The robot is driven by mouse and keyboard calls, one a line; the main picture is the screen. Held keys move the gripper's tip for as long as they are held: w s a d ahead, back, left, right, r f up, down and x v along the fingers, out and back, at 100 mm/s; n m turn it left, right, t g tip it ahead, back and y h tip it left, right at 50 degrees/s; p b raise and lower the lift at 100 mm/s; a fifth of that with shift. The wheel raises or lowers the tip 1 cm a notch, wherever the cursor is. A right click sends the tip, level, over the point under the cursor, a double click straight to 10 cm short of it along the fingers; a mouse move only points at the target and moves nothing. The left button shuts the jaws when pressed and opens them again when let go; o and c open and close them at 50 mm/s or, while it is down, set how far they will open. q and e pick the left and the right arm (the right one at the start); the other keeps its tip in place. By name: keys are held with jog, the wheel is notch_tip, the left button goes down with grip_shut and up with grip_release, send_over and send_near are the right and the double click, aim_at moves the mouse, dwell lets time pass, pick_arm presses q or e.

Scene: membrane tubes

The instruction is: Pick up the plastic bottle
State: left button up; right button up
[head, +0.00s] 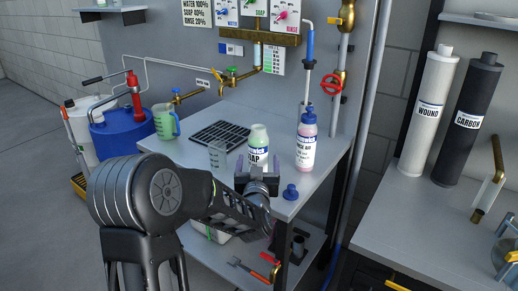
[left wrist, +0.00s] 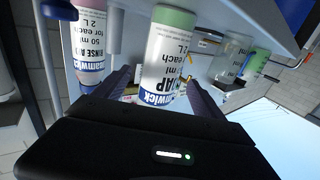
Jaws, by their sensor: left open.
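A plastic bottle labelled SOAP (head: 259,136), white with a pale green top, stands on the grey bench near its front edge. In the left wrist view the soap bottle (left wrist: 168,60) shows large, between the two fingers. My left gripper (head: 257,170) is open, with one finger to each side of the bottle; I cannot tell whether they touch it. My right gripper is in neither view.
A clear beaker (head: 217,156) stands left of the soap bottle and a blue stopper (head: 290,192) to its front right. A black grate (head: 220,134) and a green jug (head: 166,122) are behind left. Two filter cylinders (head: 431,110) stand on the right counter.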

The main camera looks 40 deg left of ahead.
aim_at(258, 160)
pick_arm(q)
jog(key=shift+s+d, duration=0.1)
jog(key=shift+x, duration=1.4)
jog(key=shift+w+a+p, duration=0.25)
jog(key=shift+w+p, duration=0.1)
jog(key=p+x, duration=0.1)
jog(key=x, duration=0.3)
jog(key=shift+w+a, duration=0.1)
jog(key=shift+c, duration=0.4)
